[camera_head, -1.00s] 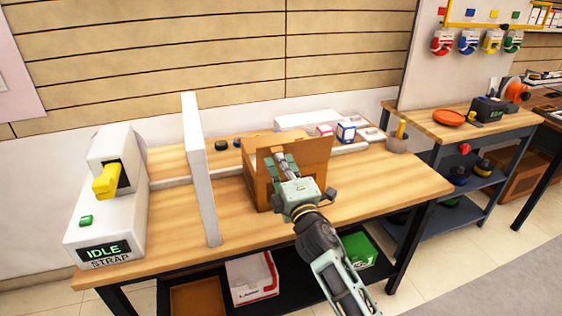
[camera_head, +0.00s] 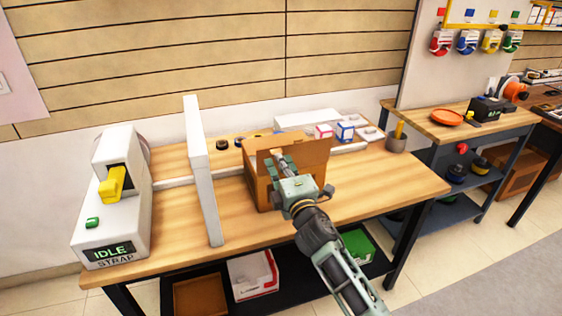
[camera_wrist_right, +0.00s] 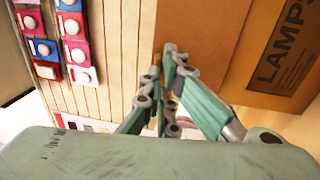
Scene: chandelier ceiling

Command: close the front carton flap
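The open cardboard carton (camera_head: 262,192) stands on the wooden bench, with a wide brown flap (camera_head: 308,152) raised at its far right side. My right gripper (camera_head: 279,157) is at the carton's top opening, its fingers over the near edge. In the right wrist view the fingers (camera_wrist_right: 170,58) lie close together and look shut, with a brown cardboard panel (camera_wrist_right: 205,45) right beside their tips. I cannot tell whether they touch it. The carton's side with the LAMPS label (camera_wrist_right: 285,50) is at the right. The front flap is not clearly distinguishable behind the gripper. My left gripper is not in view.
A white upright panel (camera_head: 201,175) and the strapping machine (camera_head: 112,225), reading IDLE, stand left of the carton. Small boxes (camera_head: 345,131) and a grey cup (camera_head: 396,144) are behind and right. The bench front right of the carton is clear.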

